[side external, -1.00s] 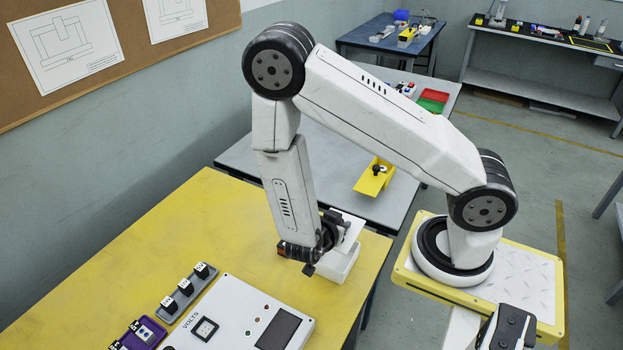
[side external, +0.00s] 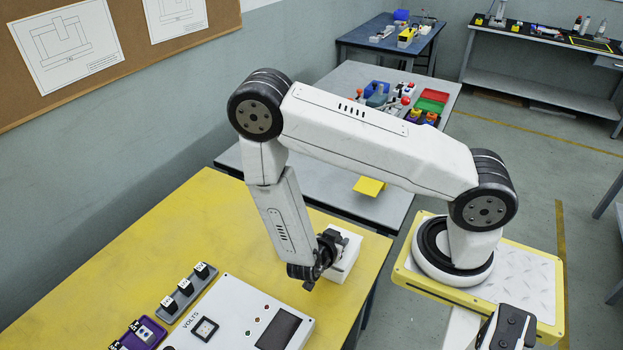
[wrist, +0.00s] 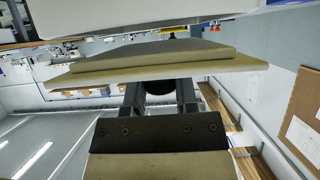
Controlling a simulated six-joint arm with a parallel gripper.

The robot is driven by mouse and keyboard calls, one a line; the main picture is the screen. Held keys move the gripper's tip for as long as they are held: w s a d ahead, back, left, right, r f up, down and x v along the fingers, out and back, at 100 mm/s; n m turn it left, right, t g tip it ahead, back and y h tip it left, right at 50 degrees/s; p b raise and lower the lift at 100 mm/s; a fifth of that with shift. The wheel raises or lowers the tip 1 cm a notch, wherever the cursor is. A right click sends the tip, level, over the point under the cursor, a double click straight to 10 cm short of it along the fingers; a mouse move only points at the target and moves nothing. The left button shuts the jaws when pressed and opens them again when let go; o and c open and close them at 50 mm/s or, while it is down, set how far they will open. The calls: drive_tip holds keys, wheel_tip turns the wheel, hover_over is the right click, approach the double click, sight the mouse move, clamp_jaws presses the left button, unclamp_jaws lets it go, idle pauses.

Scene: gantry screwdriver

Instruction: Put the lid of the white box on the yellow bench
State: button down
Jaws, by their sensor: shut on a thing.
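The white box (side external: 341,271) stands near the right edge of the yellow bench (side external: 228,235). In the wrist view its white body (wrist: 130,14) fills the top edge. My gripper (wrist: 158,94) is shut on the lid (wrist: 160,62), a flat pale slab with a stepped face toward the box. A dark round part, perhaps its knob, shows between the fingers. A narrow gap shows between lid and box in the wrist view. In the side view my gripper (side external: 322,254) is at the box's left and hides part of it; how the lid lines up with the box is unclear.
Behind is a grey table (side external: 320,170) with bins. The left and middle bench is clear.

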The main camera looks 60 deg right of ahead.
drive_tip(key=shift+f, duration=0.7)
drive_tip(key=shift+f, duration=0.15)
drive_tip(key=shift+c, duration=2)
unclamp_jaws()
drive_tip(key=shift+a, duration=0.1)
drive_tip(key=v, duration=0.7)
drive_tip(key=shift+a+r, duration=0.2)
drive_tip(key=shift+a, duration=0.05)
drive_tip(key=shift+w, duration=0.1)
